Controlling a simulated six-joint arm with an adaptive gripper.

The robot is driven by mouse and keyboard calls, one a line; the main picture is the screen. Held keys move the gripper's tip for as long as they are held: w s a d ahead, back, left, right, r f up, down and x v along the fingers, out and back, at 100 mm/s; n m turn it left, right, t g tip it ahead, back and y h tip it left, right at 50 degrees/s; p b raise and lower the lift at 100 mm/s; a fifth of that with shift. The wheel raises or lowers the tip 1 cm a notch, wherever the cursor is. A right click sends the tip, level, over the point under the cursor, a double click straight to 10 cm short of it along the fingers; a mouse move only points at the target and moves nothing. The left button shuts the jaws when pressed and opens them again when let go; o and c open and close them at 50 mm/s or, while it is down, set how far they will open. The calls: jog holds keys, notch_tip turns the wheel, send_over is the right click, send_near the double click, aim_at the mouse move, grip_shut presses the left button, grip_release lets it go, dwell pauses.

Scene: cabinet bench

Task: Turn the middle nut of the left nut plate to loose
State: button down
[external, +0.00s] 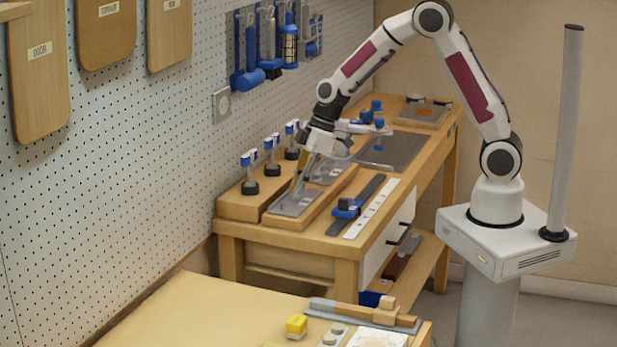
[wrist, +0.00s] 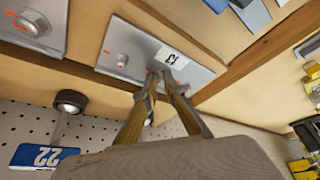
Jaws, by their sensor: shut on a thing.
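My gripper (wrist: 163,75) is shut at the plate beside the label, on a nut that the fingertips mostly hide. I cannot tell from the view whether it is the middle one. A second plate (wrist: 55,12) with a nut (wrist: 33,22) lies to the left. In the external view my gripper (external: 298,191) points down at the near nut plate (external: 288,206); another plate (external: 330,170) lies behind it.
A dark rail with a blue slider (external: 347,207) and a white strip (external: 371,210) lie to the right. Blue tools (external: 268,50) hang on the pegboard.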

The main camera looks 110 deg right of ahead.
jog(key=shift+d, duration=0.1)
dwell(0.3)
jog(key=c, duration=2.1)
grip_release()
jog(key=shift+c, duration=0.2)
jog(key=v, duration=1.2)
